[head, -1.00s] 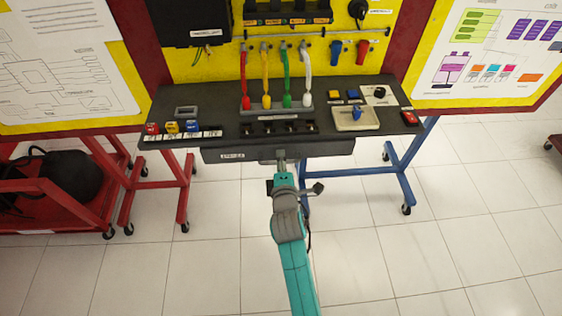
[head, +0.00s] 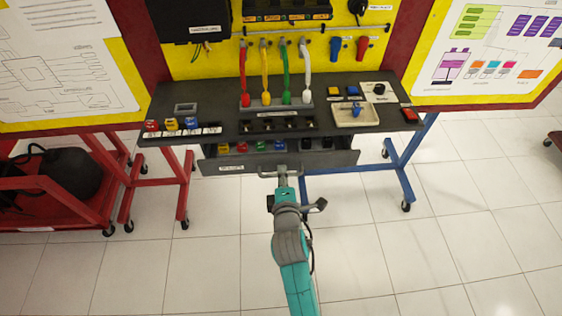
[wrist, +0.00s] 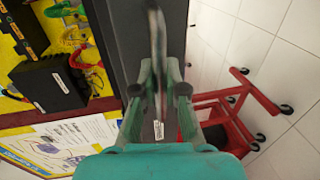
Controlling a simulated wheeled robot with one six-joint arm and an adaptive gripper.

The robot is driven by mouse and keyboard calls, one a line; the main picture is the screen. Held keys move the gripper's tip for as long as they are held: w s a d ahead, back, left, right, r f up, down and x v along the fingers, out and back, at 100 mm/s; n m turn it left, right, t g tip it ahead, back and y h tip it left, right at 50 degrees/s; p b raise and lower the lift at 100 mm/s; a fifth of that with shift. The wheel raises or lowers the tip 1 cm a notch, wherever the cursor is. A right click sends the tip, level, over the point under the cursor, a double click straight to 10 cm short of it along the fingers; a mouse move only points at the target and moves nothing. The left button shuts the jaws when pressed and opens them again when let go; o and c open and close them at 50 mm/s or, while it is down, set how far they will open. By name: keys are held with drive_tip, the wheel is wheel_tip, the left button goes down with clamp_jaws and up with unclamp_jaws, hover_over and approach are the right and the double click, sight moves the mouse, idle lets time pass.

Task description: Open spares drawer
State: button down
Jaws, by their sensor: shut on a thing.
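The spares drawer (head: 225,167) is a dark grey drawer under the bench top, with a pale label on the left of its front. It stands partly open, and several small coloured parts (head: 260,146) show inside it. My gripper (head: 281,173) is at the middle of the drawer front, shut on the drawer's handle (head: 268,175). In the wrist view my gripper's fingers (wrist: 160,88) close on the handle bar (wrist: 157,40), and the drawer front with its label (wrist: 158,130) is behind them.
The dark bench top (head: 220,120) above the drawer carries coloured blocks, plugs with cables and a pale tray (head: 356,115). A blue stand leg (head: 400,170) is at right and a red cart (head: 60,200) at left. The tiled floor in front is clear.

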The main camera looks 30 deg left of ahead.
drive_tip(key=f+v, duration=0.1)
drive_tip(key=v, duration=0.7)
drive_tip(key=shift+s+d+f, duration=0.25)
drive_tip(key=shift+s+f, duration=0.1)
drive_tip(key=shift+s, duration=0.05)
drive_tip(key=c, duration=1.2)
unclamp_jaws()
drive_tip(key=v, duration=1.2)
